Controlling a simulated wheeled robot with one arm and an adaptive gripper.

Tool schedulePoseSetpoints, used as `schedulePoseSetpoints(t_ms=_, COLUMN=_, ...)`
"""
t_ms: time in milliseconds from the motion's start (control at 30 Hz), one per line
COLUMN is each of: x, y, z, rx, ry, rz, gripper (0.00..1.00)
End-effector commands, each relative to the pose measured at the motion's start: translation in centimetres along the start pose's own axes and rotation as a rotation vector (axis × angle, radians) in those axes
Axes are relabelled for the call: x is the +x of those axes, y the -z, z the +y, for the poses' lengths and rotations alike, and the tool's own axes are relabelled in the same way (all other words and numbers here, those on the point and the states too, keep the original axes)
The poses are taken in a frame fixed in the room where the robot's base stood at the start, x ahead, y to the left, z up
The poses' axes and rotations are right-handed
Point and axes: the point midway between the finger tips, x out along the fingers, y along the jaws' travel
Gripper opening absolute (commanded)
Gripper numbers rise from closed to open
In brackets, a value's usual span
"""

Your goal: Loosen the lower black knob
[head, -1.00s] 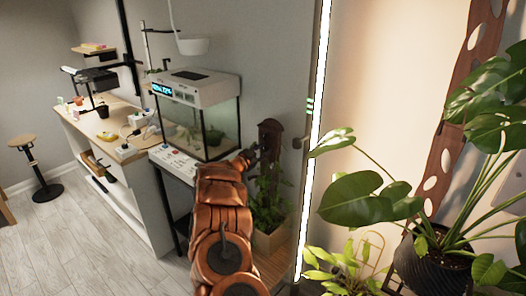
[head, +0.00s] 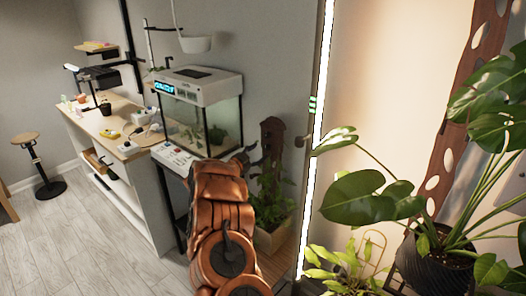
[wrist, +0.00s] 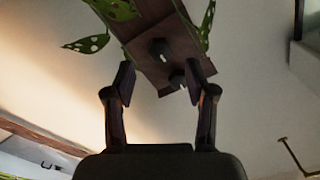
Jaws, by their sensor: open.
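In the wrist view a brown wooden board (wrist: 152,20) hangs tilted, with two black knobs on its face. One black knob (wrist: 158,48) sits higher in that picture; the other black knob (wrist: 178,78) sits below it, at the board's end and close to the right finger. I cannot tell from this tilted view which is the lower one. My gripper (wrist: 160,76) is open, with nothing held between its fingers. In the head view the board (head: 272,140) stands behind a plant box, and my gripper (head: 247,157) is just left of it, partly hidden by my arm.
Spotted leaves (wrist: 115,9) hang beside the board in the wrist view. A planter box (head: 271,237) is below the board. A large-leaved plant (head: 365,198) fills the right. Floor at left is open.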

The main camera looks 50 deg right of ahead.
Motion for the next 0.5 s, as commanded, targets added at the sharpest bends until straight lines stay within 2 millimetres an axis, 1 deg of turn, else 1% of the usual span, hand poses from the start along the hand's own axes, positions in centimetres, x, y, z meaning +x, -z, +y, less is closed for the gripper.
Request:
schedulePoseSetpoints(t_ms=33, x=-1.1, y=-0.1, z=-0.1, rx=0.0, ry=0.002, rz=-0.002, gripper=0.55)
schedulePoseSetpoints(t_ms=200, x=-4.1, y=-0.1, z=-0.1, rx=-0.001, ry=0.002, rz=-0.003, gripper=0.55)
schedulePoseSetpoints(t_ms=400, x=-6.4, y=0.0, z=-0.1, rx=0.003, ry=0.002, rz=-0.002, gripper=0.55)
schedulePoseSetpoints(t_ms=500, x=-6.9, y=0.0, z=-0.1, rx=0.002, ry=0.001, rz=0.0, gripper=0.55)
